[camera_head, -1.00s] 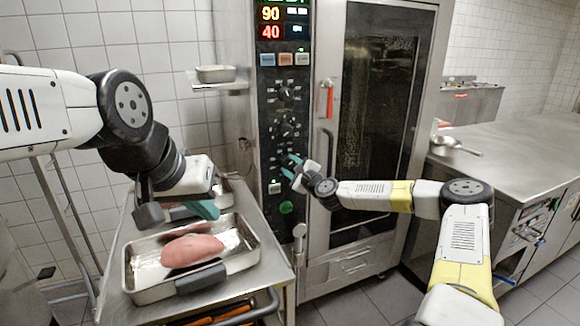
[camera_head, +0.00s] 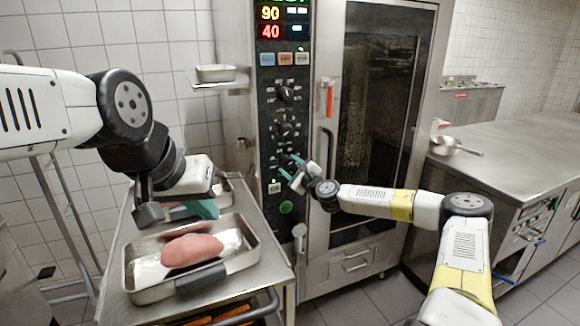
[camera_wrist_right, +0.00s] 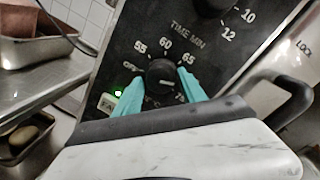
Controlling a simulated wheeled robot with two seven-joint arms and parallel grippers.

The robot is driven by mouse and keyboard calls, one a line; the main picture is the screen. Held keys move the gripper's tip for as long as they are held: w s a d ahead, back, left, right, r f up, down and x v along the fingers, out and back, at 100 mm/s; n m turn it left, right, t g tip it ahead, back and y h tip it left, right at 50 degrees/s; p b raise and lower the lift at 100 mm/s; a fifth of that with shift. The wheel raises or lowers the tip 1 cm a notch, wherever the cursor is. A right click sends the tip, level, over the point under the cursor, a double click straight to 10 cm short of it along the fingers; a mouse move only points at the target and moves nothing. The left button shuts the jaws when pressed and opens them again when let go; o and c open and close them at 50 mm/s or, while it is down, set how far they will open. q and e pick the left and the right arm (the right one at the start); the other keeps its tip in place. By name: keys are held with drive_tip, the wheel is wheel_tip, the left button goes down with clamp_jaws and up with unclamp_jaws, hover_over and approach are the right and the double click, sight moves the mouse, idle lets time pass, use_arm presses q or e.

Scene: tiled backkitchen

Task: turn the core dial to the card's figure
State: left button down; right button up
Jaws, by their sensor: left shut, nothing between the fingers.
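The core dial (camera_wrist_right: 160,72) is a round black knob on the dark oven panel, with 55, 60 and 65 printed above it. Its white mark points right in the right wrist view, below the 65. My right gripper (camera_wrist_right: 160,88) has its two teal fingers against opposite sides of the knob. In the head view the right gripper (camera_head: 291,166) is at the panel's lower part and hides most of this dial. My left gripper (camera_head: 203,209) is shut and empty above the steel tray. I cannot make out a card with a legible figure.
A pink piece of meat (camera_head: 192,250) lies in a steel tray (camera_head: 250,262) on the trolley. Two more dials, the upper one (camera_head: 286,93) and the middle one (camera_head: 286,129), sit above. The oven door handle (camera_head: 326,160) is close right of my right gripper. A counter (camera_head: 520,150) stands right.

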drive_tip(key=shift+o, duration=0.8)
drive_tip(key=shift+r, duration=0.1)
drive_tip(key=v, duration=0.7)
drive_tip(key=shift+s, duration=0.35)
drive_tip(key=shift+d, duration=0.15)
